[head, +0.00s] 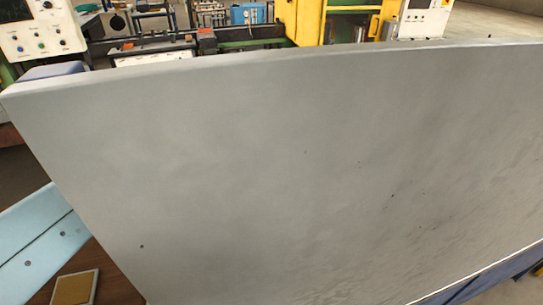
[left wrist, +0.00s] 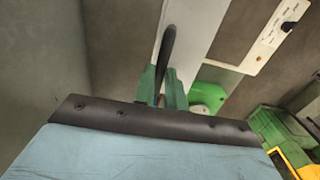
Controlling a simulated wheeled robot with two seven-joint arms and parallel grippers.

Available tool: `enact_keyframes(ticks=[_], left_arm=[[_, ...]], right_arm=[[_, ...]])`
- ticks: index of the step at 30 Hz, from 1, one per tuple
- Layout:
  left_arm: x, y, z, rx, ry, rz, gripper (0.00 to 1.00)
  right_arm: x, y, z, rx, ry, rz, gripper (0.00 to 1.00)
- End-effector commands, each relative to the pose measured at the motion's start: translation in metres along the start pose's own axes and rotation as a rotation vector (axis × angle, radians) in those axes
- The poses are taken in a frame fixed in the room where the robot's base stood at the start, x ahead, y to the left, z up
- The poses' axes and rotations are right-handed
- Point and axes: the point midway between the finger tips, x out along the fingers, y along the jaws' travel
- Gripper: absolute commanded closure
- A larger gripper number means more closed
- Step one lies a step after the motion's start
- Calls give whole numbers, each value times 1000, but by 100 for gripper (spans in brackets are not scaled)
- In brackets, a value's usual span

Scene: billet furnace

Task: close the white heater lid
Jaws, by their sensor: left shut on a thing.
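A large pale grey panel (head: 300,170) fills most of the head view, very close to me. It stands raised with its top edge running across near the top of the picture. It looks like the heater lid, though its hinge and handle are hidden there. In the left wrist view, my left gripper (left wrist: 165,88) has its green fingers shut around a dark bar-like handle (left wrist: 168,48). A white surface (left wrist: 195,28) shows behind the handle; I cannot tell how they join. The left gripper is hidden in the head view. My right gripper is in neither view.
A white control panel (head: 42,32) with knobs stands at the top left. A yellow machine frame (head: 305,20) and benches stand behind the panel. A small framed tan plate (head: 75,288) lies at the lower left on a brown surface (head: 112,278).

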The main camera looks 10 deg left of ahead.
Motion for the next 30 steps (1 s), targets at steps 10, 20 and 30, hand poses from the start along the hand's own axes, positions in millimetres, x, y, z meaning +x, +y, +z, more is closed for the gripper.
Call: enact_keyframes(ticks=[10, 20, 30], left_arm=[[-13, -40, -2, -5, 7, -4, 100], [-14, -58, -1, 0, 3, -3, 100], [-12, -59, 0, 3, 1, -2, 100]], right_arm=[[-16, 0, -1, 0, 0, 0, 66], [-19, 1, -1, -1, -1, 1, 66], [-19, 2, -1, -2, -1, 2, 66]])
